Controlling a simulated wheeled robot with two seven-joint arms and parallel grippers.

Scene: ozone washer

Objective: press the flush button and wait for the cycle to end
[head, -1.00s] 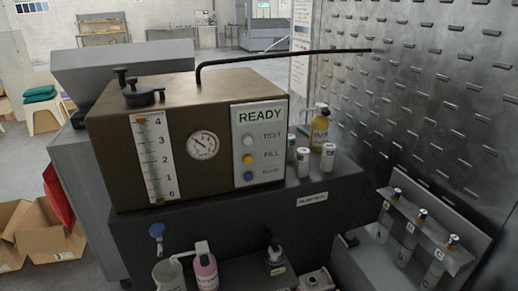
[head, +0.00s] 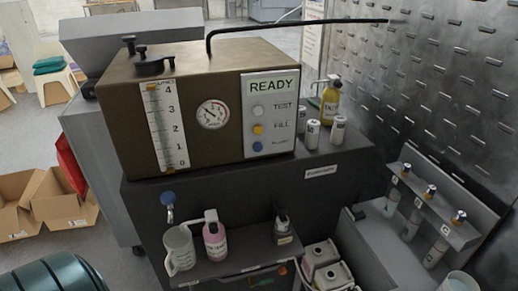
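The brown washer box (head: 205,90) stands on a dark cabinet in the head view. Its light panel (head: 270,112) reads READY in green at the top. Below that are a white button (head: 257,111) marked TEST, a yellow button (head: 257,129) marked FILL, and a blue button (head: 257,147) whose label is too blurred to read surely. A round dial gauge (head: 212,115) and a vertical 0 to 4 scale (head: 166,127) are left of the panel. Neither of my grippers shows.
A grey mug (head: 179,249), a pink bottle (head: 215,242) and a small dark bottle (head: 283,229) stand on a low shelf. White vials (head: 312,134) and a yellow bottle (head: 330,103) stand right of the washer. A thin black pipe (head: 300,23) reaches right above it.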

